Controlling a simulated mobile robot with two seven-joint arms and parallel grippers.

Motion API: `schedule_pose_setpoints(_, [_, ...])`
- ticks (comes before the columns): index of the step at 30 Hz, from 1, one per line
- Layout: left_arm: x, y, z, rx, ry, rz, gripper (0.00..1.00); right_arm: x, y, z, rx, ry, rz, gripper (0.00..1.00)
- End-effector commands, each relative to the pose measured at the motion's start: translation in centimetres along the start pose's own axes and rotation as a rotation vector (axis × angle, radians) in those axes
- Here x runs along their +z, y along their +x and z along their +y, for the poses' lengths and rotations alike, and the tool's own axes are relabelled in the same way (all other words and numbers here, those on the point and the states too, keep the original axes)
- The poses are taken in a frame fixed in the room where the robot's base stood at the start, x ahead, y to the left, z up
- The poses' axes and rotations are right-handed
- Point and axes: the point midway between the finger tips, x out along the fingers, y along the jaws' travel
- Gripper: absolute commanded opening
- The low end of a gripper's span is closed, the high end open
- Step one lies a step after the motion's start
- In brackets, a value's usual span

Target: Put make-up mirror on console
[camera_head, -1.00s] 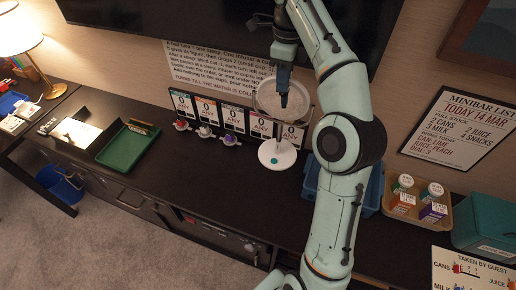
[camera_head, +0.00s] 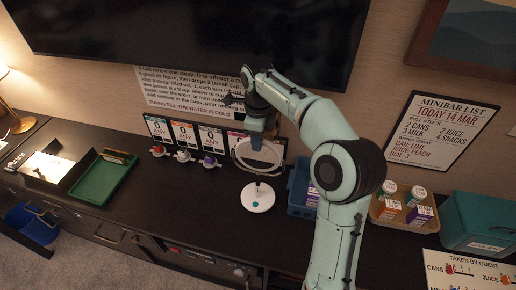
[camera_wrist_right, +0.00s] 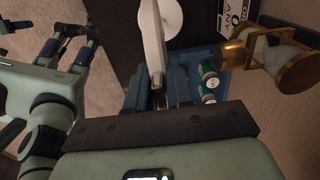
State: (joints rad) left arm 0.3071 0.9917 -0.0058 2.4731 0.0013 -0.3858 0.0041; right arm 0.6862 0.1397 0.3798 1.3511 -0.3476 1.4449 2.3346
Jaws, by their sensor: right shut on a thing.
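The make-up mirror (camera_head: 257,197) has a round white base, a short stem and a pale ring frame. It stands roughly upright over the dark console top (camera_head: 190,205), in front of the right end of the card row. I cannot tell whether its base touches the console. My right gripper (camera_head: 262,137) points down at the ring's top and is shut on the mirror. In the right wrist view the white mirror (camera_wrist_right: 152,45) runs away from between the fingers. My left gripper (camera_wrist_right: 68,50) seems to show at left there, its opening unclear; the head view does not show it.
A blue bin (camera_head: 299,190) stands just right of the mirror. Further right are a tan tray (camera_head: 382,217) with small cartons and cans, and a teal box (camera_head: 480,222). Small cups (camera_head: 184,156) stand left along the cards. A green tray (camera_head: 101,180) lies further left.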

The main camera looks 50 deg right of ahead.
Motion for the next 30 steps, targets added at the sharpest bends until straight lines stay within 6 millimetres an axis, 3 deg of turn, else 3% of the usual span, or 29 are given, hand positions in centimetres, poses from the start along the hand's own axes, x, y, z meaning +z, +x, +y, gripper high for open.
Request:
schedule_pose_setpoints(6, [0.7,1.0,-0.6,-0.003,-0.003,-0.009,0.43,-0.1,3.2,0.0,0.001,0.0,0.002,0.0])
schedule_pose_setpoints(18, [0.8,1.1,-0.7,-0.003,-0.004,-0.01,0.43,0.0,3.6,0.0,-0.001,0.0,0.0,0.0])
schedule_pose_setpoints(19, [0.8,1.1,-0.6,-0.003,-0.003,-0.01,0.43,-0.1,3.7,0.0,0.002,0.0,0.002,0.28])
schedule_pose_setpoints(21, [0.7,1.1,-0.6,-0.003,-0.003,-0.01,0.43,-0.1,3.6,0.0,0.002,0.0,0.002,0.47])
schedule_pose_setpoints(30, [0.7,1.0,-0.6,-0.003,-0.003,-0.009,0.43,-0.1,3.5,0.0,0.001,0.001,0.002,0.47])
